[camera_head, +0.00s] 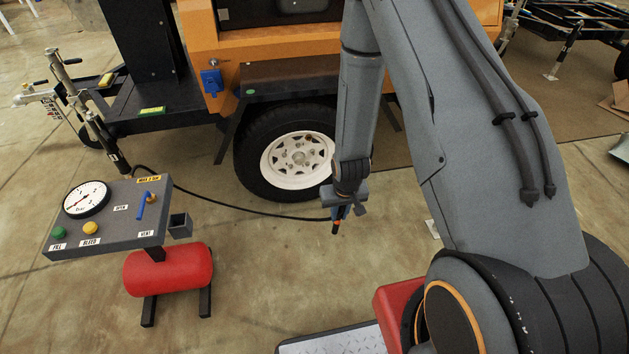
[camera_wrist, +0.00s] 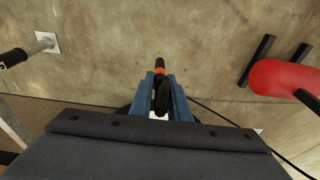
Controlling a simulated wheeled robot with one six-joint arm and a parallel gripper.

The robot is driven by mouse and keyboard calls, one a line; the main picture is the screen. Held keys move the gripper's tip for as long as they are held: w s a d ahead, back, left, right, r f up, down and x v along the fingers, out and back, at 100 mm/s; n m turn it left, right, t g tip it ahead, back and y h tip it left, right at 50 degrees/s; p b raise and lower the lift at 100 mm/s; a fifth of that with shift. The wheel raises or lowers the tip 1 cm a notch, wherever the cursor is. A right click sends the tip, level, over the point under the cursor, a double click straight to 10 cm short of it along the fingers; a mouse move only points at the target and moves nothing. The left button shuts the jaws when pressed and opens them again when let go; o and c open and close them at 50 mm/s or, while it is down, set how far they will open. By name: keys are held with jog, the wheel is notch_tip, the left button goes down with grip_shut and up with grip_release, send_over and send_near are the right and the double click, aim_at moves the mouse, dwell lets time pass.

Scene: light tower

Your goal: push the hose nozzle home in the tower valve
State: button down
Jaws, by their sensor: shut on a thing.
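My gripper (camera_head: 337,213) hangs in front of the trailer's wheel, above the concrete floor. It is shut on the hose nozzle (camera_head: 336,227), a dark piece with an orange band, pointing downward. In the wrist view the nozzle (camera_wrist: 160,68) stands out between the blue fingers of the gripper (camera_wrist: 161,82), and its end touches nothing. The black hose (camera_head: 245,209) runs from the nozzle left to the gauge stand. A blue fitting (camera_head: 211,80) sits on the orange tower body (camera_head: 200,35); I cannot tell whether it is the tower valve. The nozzle is well apart from it.
The gauge stand (camera_head: 110,222) has a dial, a blue lever, buttons and a red tank (camera_head: 168,270). The black tyre (camera_head: 247,155) with a white rim and the dark fender (camera_head: 285,75) stand behind my gripper. Open floor lies between stand and gripper.

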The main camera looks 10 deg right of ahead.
jog(key=w+f+t+b, duration=0.3)
jog(key=w+t+b, duration=0.2)
jog(key=w+b, duration=0.4)
jog(key=w+f+t+b, duration=0.3)
jog(key=w+b, duration=0.6)
jog(key=b, duration=0.6)
jog(key=w+f+t+b, duration=0.3)
jog(key=w+t+b, duration=0.5)
jog(key=b, duration=0.4)
jog(key=shift+w+f, duration=0.3)
jog(key=shift+w, duration=0.2)
jog(key=shift+r, duration=0.1)
jog(key=shift+s, duration=0.1)
jog(key=shift+w, duration=2.4)
jog(key=shift+p, duration=0.5)
